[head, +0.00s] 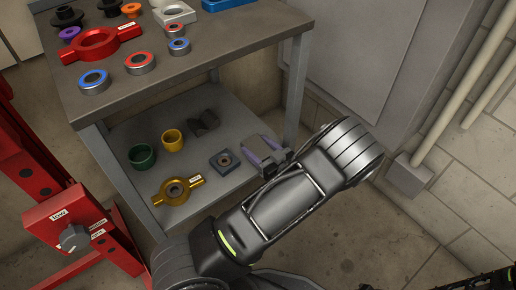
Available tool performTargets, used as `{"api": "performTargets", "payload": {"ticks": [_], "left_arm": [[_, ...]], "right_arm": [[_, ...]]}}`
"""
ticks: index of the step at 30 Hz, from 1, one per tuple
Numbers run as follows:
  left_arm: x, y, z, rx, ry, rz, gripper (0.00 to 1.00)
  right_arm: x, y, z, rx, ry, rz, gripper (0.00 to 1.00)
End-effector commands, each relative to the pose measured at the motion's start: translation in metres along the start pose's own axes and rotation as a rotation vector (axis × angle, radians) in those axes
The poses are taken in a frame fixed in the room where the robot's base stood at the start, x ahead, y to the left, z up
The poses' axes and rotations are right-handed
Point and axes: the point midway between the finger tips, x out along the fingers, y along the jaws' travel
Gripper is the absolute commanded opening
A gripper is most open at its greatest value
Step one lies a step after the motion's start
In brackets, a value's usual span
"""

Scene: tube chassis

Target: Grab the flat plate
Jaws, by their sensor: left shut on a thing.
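My left gripper (262,152) is low over the right part of the lower shelf, its purple-lined fingers pointing back and left. It is shut on a flat grey plate (260,147), which shows only partly between the fingers and blends with the grey shelf. Whether the plate still touches the shelf I cannot tell. A blue-grey square block with a round hole (224,162) lies on the shelf just left of the fingers, apart from them.
The lower shelf (240,122) also holds a green ring (142,156), a yellow ring (173,140), a dark curved part (203,122) and a yellow handled ring (178,190). The tabletop (225,35) above and a table leg (297,85) are close. A red stand (75,225) is at left.

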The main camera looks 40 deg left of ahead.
Motion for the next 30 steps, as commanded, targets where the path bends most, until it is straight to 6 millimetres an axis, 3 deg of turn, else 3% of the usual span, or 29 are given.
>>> {"api": "performTargets", "payload": {"ticks": [16,30], "left_arm": [[0.0000,0.0001,0.0000,0.000,0.000,0.000,0.01],[0.0002,0.0004,-0.0029,-0.002,0.005,0.000,0.00]], "right_arm": [[0.0000,0.0000,0.0000,0.000,0.000,0.000,0.36],[-0.0007,-0.0002,0.0000,0.000,0.000,0.000,0.36]]}}
